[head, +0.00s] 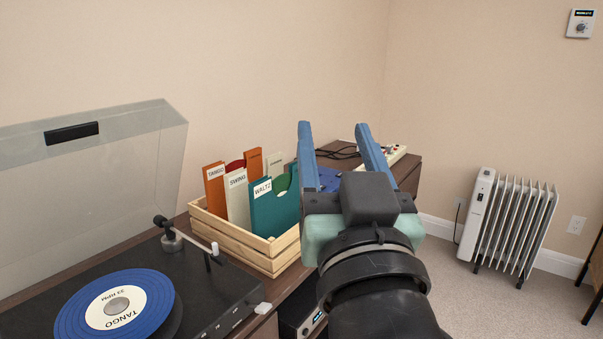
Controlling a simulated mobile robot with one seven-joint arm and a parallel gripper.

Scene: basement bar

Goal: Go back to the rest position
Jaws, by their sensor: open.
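My gripper (334,138) has two blue fingers standing well apart, with nothing between them. It is raised in front of the right side of the wooden crate (228,239) and hides part of the cabinet top behind it. My arm comes up from the bottom right of the view.
A turntable with a raised clear lid (90,160) holds a blue TANGO record (72,313) at left. Record sleeves (228,197) stand in the crate. A white device (396,155) and dark cables lie on the cabinet's far end. A radiator (508,222) stands right, with open carpet before it.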

